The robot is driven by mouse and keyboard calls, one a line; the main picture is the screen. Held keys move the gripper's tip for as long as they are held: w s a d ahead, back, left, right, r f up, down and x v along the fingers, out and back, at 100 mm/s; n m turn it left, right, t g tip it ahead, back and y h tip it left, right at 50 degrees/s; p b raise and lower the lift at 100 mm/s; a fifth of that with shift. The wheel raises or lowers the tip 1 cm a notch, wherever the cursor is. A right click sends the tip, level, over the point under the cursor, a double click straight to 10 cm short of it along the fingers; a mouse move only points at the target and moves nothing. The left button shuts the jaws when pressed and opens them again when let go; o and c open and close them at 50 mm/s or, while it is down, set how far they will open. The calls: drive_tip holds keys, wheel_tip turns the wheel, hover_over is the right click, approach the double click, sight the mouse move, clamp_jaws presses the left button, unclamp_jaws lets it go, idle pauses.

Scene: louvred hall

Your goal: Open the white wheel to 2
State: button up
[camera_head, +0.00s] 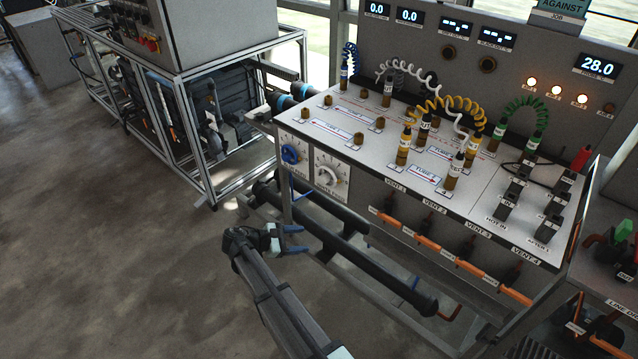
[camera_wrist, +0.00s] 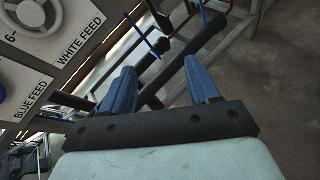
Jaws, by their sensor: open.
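The white wheel (camera_head: 329,174) is a round handwheel on a pale dial plate on the front panel of the bench, right of the blue wheel (camera_head: 291,154). In the wrist view the white wheel (camera_wrist: 36,14) is at the top left, cut by the frame edge, beside the label WHITE FEED; a 6 shows on its dial. Its pointer setting is too small to read. My gripper (camera_head: 293,239) is in front of and below the wheels, apart from them. Its blue fingers (camera_wrist: 161,84) are spread with nothing between them.
Thick black pipes (camera_head: 330,226) run below the panel, close behind my gripper. The bench top (camera_head: 352,113) carries coiled hoses and brass fittings. Open floor (camera_head: 130,270) lies to the left.

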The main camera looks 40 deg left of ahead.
wheel_tip(320, 180, up, 4)
drive_tip(key=w+a+m+t+y, duration=0.1)
drive_tip(key=w+m+t+y, duration=0.15)
drive_tip(key=m, duration=0.35)
drive_tip(key=m+t+y, duration=0.3)
drive_tip(key=m+t, duration=0.1)
drive_tip(key=m, duration=1.4)
approach(322, 181)
drive_tip(key=w, duration=0.8)
drive_tip(key=shift+w+r, duration=0.2)
drive_tip(key=shift+w, duration=0.15)
drive_tip(key=c, duration=1)
drive_tip(key=shift+c, duration=0.2)
